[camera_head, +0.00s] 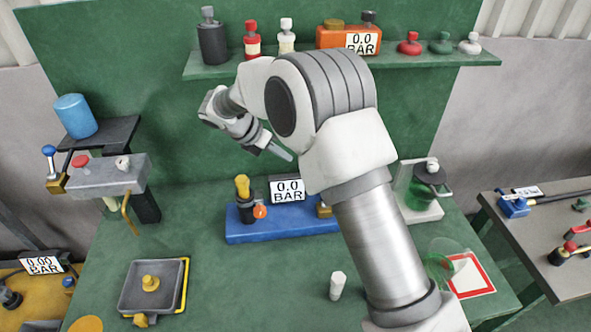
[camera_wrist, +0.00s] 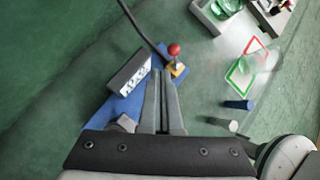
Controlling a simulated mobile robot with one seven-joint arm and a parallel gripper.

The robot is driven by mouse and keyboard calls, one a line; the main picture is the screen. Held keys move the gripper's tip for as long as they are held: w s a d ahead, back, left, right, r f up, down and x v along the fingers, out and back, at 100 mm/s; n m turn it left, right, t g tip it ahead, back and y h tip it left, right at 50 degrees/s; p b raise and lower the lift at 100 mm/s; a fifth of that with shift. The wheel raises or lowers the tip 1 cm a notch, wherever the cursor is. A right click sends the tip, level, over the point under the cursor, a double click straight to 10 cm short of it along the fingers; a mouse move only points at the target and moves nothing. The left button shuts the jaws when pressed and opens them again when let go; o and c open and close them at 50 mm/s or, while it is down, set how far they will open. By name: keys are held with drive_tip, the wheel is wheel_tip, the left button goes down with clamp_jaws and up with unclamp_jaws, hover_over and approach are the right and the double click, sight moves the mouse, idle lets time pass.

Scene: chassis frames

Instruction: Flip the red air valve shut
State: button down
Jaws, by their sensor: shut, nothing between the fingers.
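The red ball-topped lever of a valve (camera_wrist: 174,50) stands on a small brass block (camera_wrist: 178,69) at one end of the blue base (camera_wrist: 122,108) in the wrist view. In the head view the blue base (camera_head: 285,232) is on the green bench, with the brass block (camera_head: 323,209) partly behind my arm; the red ball is hidden there.
A gauge reading 0.0 BAR (camera_head: 287,190) and a yellow-topped fitting with an orange knob (camera_head: 260,211) stand on the blue base. A dark hose (camera_wrist: 143,27) runs to the valve. A white cylinder (camera_head: 338,285) stands in front. A loaded shelf (camera_head: 420,60) is behind.

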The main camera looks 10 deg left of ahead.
drive_tip(key=shift+w+a+r, duration=0.15)
drive_tip(key=shift+a+r, duration=0.45)
drive_tip(key=shift+r, duration=0.05)
drive_tip(key=s+d+r+m+g+y, duration=0.1)
drive_tip(key=s+d+r+m, duration=0.55)
drive_tip(key=d, duration=0.25)
drive_tip(key=s+d+r+m+y, duration=0.2)
drive_tip(key=s+d+r+m, duration=0.3)
drive_tip(key=d+r+m, duration=0.3)
drive_tip(key=s+d+m+t+y, duration=0.1)
drive_tip(key=s+d+m, duration=0.4)
drive_tip(key=s, duration=0.5)
drive_tip(key=s+d+m+t+y+b, duration=0.1)
drive_tip(key=s+d+m, duration=0.3)
drive_tip(key=s+m, duration=0.5)
drive_tip(key=shift+s+d+y, duration=0.35)
drive_tip(key=shift+s+y, duration=0.1)
drive_tip(key=shift+y, duration=0.05)
drive_tip(key=shift+f+m, duration=0.1)
drive_tip(key=shift+m, duration=0.15)
